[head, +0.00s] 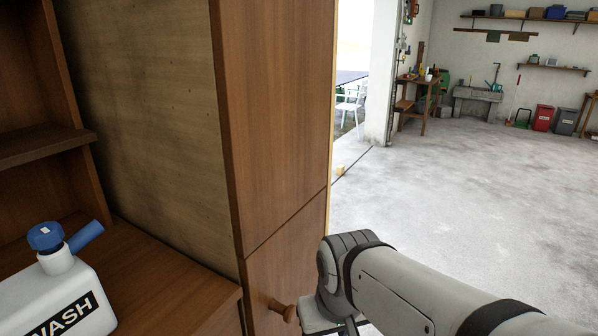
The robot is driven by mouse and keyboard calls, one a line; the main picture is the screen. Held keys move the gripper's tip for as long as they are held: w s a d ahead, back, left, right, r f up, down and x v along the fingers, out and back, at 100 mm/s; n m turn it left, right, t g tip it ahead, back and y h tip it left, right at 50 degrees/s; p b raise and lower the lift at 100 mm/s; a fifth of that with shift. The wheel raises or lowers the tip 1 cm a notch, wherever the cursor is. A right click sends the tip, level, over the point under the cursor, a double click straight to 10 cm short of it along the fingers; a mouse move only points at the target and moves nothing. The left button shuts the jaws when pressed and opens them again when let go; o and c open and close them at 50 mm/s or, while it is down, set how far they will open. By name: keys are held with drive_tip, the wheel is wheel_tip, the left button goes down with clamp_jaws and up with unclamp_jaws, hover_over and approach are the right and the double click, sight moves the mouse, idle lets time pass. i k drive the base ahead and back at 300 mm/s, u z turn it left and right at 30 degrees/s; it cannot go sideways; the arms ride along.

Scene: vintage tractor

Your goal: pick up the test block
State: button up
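A small tan block-like thing (340,170) sits far off by the doorway, just right of the wooden cabinet's edge. It is too small to tell whether it is the test block, and nothing else in view is clearly that block. My arm reaches in from the lower right. My gripper (338,326) shows only in part at the bottom edge, below the wrist and close to the cabinet front. Its fingertips are cut off, so I cannot see whether it is open or holds anything.
A tall wooden cabinet (282,120) with a round knob (283,310) stands left of my arm. A white WASH bottle (58,300) with a blue cap stands on the wooden counter (150,275). Open concrete floor (470,190) lies right; a workbench (415,98) and bins stand far back.

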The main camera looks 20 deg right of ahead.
sight(340, 169)
drive_tip(key=z, duration=0.4)
drive_tip(key=k, duration=1.25)
drive_tip(key=z, duration=0.75)
drive_tip(key=i, duration=1.45)
drive_tip(key=z, duration=0.15)
drive_tip(key=i, duration=3.15)
drive_tip(key=u, duration=0.1)
drive_tip(key=i, duration=1.55)
drive_tip(key=u, duration=0.35)
drive_tip(key=i, duration=1.65)
drive_tip(key=u, duration=0.55)
drive_tip(key=i, duration=1.95)
drive_tip(key=u, duration=0.35)
